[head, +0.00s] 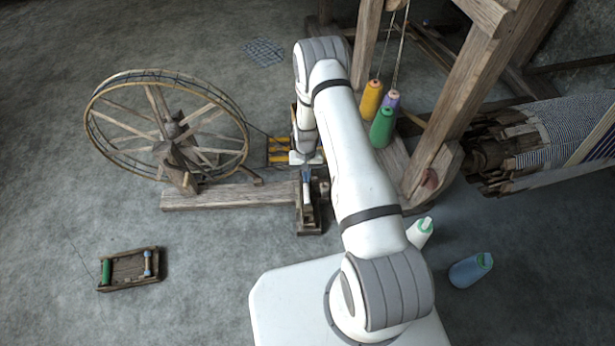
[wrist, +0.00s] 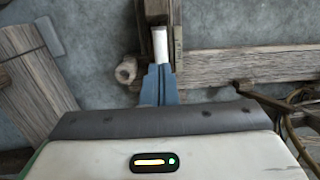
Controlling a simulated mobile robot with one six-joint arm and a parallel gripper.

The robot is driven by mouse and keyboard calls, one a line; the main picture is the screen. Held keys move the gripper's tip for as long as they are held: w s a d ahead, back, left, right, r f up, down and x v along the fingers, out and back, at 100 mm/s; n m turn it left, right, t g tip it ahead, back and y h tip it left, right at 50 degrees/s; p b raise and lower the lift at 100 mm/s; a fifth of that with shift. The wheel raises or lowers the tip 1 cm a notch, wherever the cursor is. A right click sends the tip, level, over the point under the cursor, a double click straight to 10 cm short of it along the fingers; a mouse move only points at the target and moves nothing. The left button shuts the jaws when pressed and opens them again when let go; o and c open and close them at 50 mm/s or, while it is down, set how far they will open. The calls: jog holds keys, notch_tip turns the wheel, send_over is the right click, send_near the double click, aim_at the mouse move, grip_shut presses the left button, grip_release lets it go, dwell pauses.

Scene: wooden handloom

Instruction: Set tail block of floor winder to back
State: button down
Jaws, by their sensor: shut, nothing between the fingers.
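The floor winder stands left of centre in the head view, with a large spoked wheel (head: 168,125) and a long wooden base beam (head: 230,196). Its tail block (head: 309,222) is a small dark wooden piece at the beam's right end, with a pale upright rod or spool on it. My gripper (head: 306,176) points down over this block. In the wrist view my gripper (wrist: 159,68) has its blue fingers together, with a white cylinder (wrist: 160,44) just past the tips. I cannot tell whether they touch. The fingers and my arm hide part of the block.
The loom frame (head: 445,130) rises at the right, with yellow, purple and green cones (head: 382,127) beside its post. A white bottle-like cone (head: 420,232) and a blue one (head: 470,269) are on the floor. A small wooden tray (head: 130,270) lies lower left. The floor between is clear.

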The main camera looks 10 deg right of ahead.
aim_at(308, 210)
jog(key=f, duration=0.2)
jog(key=f+b, duration=0.1)
jog(key=f, duration=0.1)
jog(key=s+f, duration=0.1)
jog(key=f, duration=0.1)
jog(key=shift+a+f, duration=0.1)
jog(key=shift+f, duration=0.05)
jog(key=s, duration=0.1)
jog(key=s+f, duration=0.1)
jog(key=b, duration=0.1)
jog(key=shift+s+a+f, duration=0.2)
jog(key=shift+s+f, duration=0.1)
jog(key=shift+s, duration=0.1)
jog(key=shift+s+a+f, duration=0.1)
jog(key=shift+s+f, duration=0.1)
jog(key=shift+s, duration=0.2)
